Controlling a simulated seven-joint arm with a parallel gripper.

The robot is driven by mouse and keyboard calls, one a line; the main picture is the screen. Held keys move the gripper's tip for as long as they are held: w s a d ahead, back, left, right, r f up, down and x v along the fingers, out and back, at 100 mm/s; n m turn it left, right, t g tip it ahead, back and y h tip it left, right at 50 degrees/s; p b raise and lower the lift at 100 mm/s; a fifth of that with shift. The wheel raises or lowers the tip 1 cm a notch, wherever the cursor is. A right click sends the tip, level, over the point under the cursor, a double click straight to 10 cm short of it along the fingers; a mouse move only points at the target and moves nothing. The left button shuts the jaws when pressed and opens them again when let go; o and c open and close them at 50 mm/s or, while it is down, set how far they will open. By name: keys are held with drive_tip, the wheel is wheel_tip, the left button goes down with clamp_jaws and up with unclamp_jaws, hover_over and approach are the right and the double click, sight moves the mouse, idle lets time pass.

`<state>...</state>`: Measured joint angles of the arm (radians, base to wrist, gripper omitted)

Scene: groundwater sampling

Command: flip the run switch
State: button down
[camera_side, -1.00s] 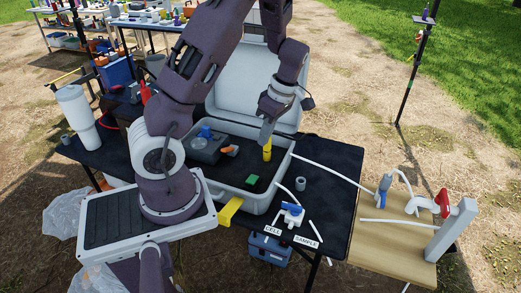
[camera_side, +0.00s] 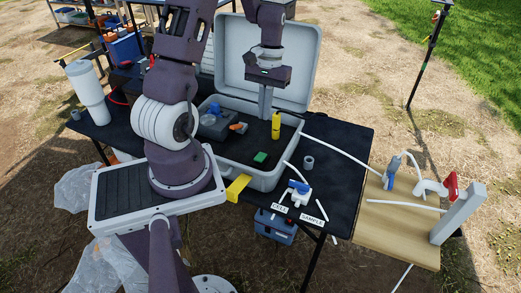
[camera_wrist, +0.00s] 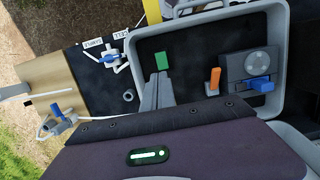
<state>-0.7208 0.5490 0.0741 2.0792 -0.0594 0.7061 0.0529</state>
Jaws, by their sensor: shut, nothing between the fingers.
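In the side view my gripper (camera_side: 264,117) points down over the open grey case (camera_side: 262,182), its fingers shut and empty, just left of a yellow cylinder (camera_side: 276,126). In the case a dark grey box (camera_side: 212,127) carries a blue lever (camera_side: 214,108); an orange handle-like piece (camera_side: 238,127) lies beside it. A green block (camera_side: 261,157) is near the front. In the wrist view my fingers (camera_wrist: 160,76) end near the green block (camera_wrist: 163,60); the orange piece (camera_wrist: 214,80) and the box's blue lever (camera_wrist: 261,84) are to the right. I cannot tell which part is the run switch.
A blue-handled valve (camera_side: 298,190) stands by the CELL and SAMPLE labels right of the case. White tubing runs to a wooden board (camera_side: 400,235) with another blue valve and a red-handled tap (camera_side: 450,186). The case's raised lid (camera_side: 235,70) stands behind my gripper.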

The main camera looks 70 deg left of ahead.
sight(260, 157)
drive_tip(key=f, duration=0.4)
drive_tip(key=s+d+f, duration=0.1)
drive_tip(key=f, duration=0.4)
drive_tip(key=s+f, duration=0.1)
drive_tip(key=f, duration=0.3)
drive_tip(key=shift+d+f, duration=0.15)
drive_tip(key=shift+d, duration=0.25)
drive_tip(key=shift+s+d+f, duration=0.5)
drive_tip(key=shift+f, duration=0.05)
drive_tip(key=shift+w+a, duration=0.1)
drive_tip(key=shift+a, duration=0.05)
drive_tip(key=shift+w+a, duration=0.6)
drive_tip(key=shift+r, duration=0.1)
wheel_tip(260, 157, up, 14)
drive_tip(key=s+d, duration=0.2)
drive_tip(key=shift+s+d+r, duration=0.25)
drive_tip(key=shift+d, duration=0.1)
